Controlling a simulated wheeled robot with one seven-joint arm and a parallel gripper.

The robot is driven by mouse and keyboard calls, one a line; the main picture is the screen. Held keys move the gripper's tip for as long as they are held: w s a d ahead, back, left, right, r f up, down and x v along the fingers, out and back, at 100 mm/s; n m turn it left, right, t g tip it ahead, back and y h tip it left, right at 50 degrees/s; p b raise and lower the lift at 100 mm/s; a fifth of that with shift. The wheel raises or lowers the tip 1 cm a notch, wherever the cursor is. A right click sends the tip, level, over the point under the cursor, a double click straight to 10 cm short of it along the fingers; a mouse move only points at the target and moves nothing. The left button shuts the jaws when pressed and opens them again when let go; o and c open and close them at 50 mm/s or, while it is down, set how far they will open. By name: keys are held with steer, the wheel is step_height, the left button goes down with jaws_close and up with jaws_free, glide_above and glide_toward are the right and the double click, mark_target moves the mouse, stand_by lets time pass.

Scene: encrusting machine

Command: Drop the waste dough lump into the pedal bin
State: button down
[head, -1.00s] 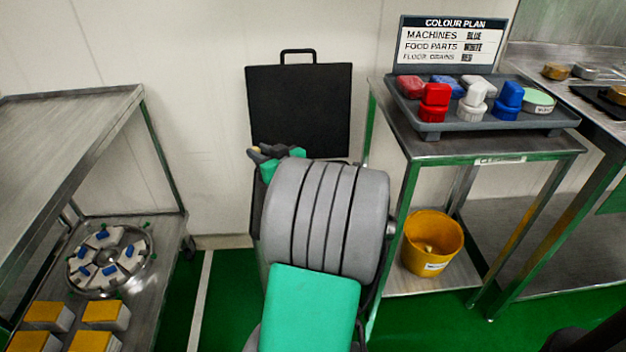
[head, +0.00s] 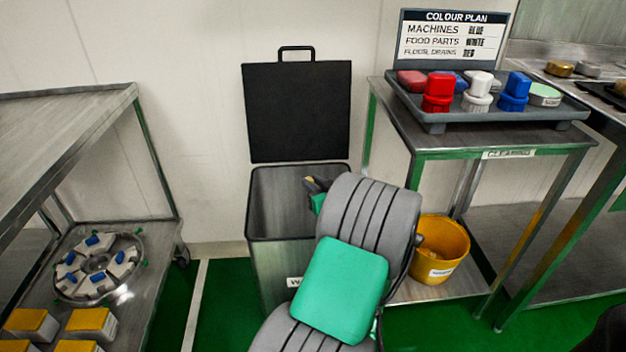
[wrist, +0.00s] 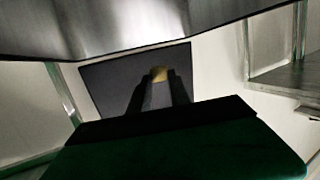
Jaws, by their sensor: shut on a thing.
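The pedal bin (head: 270,265) is a steel box with its black lid (head: 298,112) standing open against the wall. Its open mouth shows, and a partly hidden white label is on its front. My gripper (head: 313,186) is at the right side of the mouth in the head view, partly hidden by my arm. In the wrist view, my gripper (wrist: 159,88) is shut on the dough lump (wrist: 158,74), a small yellowish piece between the dark fingertips. The dark lid (wrist: 105,85) is behind it. I cannot tell how high the lump is above the rim.
A cleaning table (head: 440,150) on the right bears a tray (head: 440,118) of coloured brushes. A yellow bucket (head: 441,262) stands on its lower shelf, close to my arm. A steel trolley (head: 165,225) stands at the left. Green floor shows between trolley and bin.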

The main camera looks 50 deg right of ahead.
steer(key=c, duration=1.1)
jaws_free()
steer(key=p+v, duration=0.1)
steer(key=v, duration=0.6)
steer(key=shift+s+a+p, duration=0.2)
steer(key=shift+s+p, duration=0.15)
